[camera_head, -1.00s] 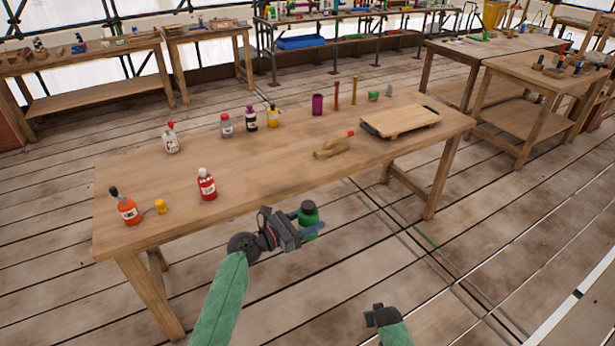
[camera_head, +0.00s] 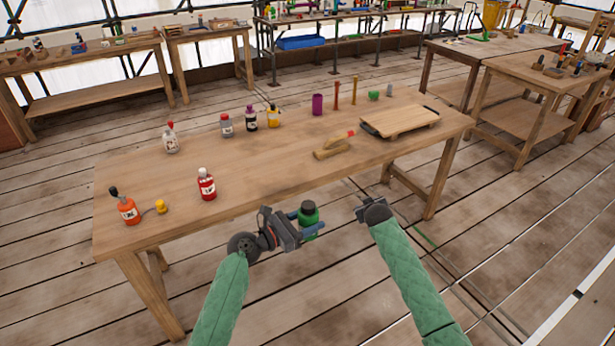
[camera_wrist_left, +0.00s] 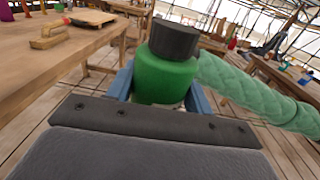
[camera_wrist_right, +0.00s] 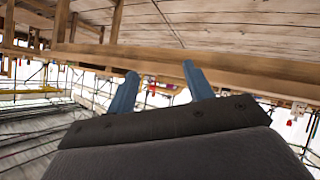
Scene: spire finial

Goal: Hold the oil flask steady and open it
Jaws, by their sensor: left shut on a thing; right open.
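The oil flask (camera_head: 309,218) is a green bottle with a dark cap (camera_head: 308,206). My left gripper (camera_head: 311,226) is shut around its body and holds it upright in the air, off the near edge of the table. In the left wrist view the flask (camera_wrist_left: 165,78) stands between the blue fingers, with the dark cap (camera_wrist_left: 174,38) on top and clear of them. My right gripper (camera_wrist_right: 158,82) is open and empty in its wrist view, its two blue fingers apart. In the head view it is to the right of the flask, apart from it, its fingers mostly hidden.
The wooden table (camera_head: 260,175) carries an orange bottle (camera_head: 125,207), a red bottle (camera_head: 206,184), several more bottles, a brush-like wooden tool (camera_head: 333,148) and a board (camera_head: 400,121). Both grippers are in front of its near edge. The floor there is clear.

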